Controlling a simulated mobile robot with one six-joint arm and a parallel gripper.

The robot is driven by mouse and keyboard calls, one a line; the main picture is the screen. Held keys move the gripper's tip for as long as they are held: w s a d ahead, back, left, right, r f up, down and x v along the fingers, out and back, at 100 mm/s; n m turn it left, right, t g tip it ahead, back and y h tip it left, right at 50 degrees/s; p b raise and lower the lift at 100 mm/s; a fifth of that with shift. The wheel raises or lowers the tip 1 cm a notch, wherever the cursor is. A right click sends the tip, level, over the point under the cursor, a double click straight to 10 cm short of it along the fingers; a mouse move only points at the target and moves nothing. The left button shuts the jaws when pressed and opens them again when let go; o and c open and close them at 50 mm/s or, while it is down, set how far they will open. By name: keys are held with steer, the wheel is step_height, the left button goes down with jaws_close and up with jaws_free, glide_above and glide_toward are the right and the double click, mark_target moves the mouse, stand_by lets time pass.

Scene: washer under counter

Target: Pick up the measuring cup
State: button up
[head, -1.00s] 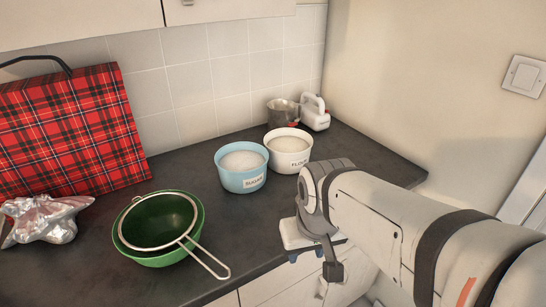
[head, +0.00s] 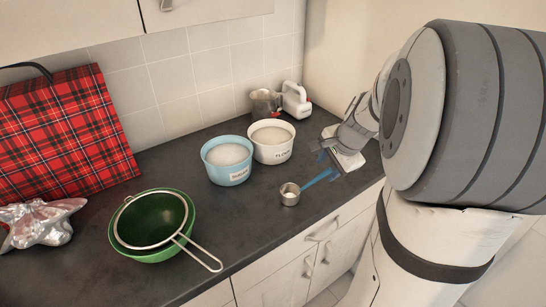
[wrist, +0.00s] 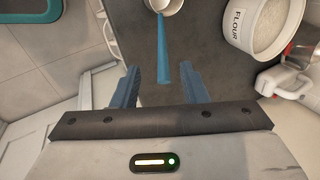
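The measuring cup (head: 289,194) is a small steel cup with a blue handle (head: 318,179), lying on the dark counter in front of the sugar and flour bowls. The handle points right, toward my gripper (head: 329,163). In the wrist view the cup (wrist: 169,5) is cut off at the top edge. Its blue handle (wrist: 162,45) runs down toward the gap between my two blue fingers. My gripper (wrist: 160,67) is open, with nothing held between the fingers. I cannot tell how high the fingers are above the handle.
A blue sugar bowl (head: 228,161) and a white flour bowl (head: 272,142) stand close behind the cup. A green bowl with a strainer (head: 152,226), foil (head: 40,224) and a tartan bag (head: 66,135) are left. A metal jug (head: 264,103) and white mixer (head: 295,101) stand behind.

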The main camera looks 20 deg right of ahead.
mark_target(322, 175)
steer(key=x, duration=0.7)
steer(key=shift+w+d+f, duration=0.25)
steer(key=shift+w, duration=0.1)
steer(key=shift+c, duration=0.2)
jaws_close()
